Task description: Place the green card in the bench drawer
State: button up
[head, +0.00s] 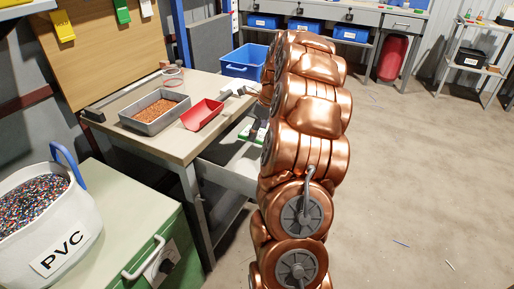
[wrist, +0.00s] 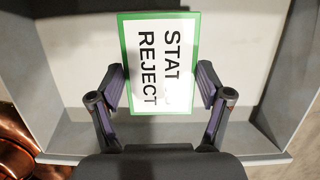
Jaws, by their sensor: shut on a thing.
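The green card (wrist: 152,108) has a green border and a white face reading "STAT" and "REJECT", and lies face-on between my fingers in the wrist view. My gripper (wrist: 161,68) is shut on it, one finger at each side edge. The bench drawer (wrist: 75,142) is open beneath it, with pale walls around a light floor. In the head view the drawer (head: 228,178) sticks out from under the bench, and a bit of the card's green (head: 244,134) shows beside my copper arm. Whether the card touches the drawer floor I cannot tell.
A white PVC bag (head: 75,232) stands at lower left. The floor at right is mostly free.

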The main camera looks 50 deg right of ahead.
aim_at(256, 151)
jog(key=shift+f+b, duration=0.45)
jog(key=shift+f, duration=2.65)
jog(key=shift+f, duration=0.1)
jog(key=o, duration=1.2)
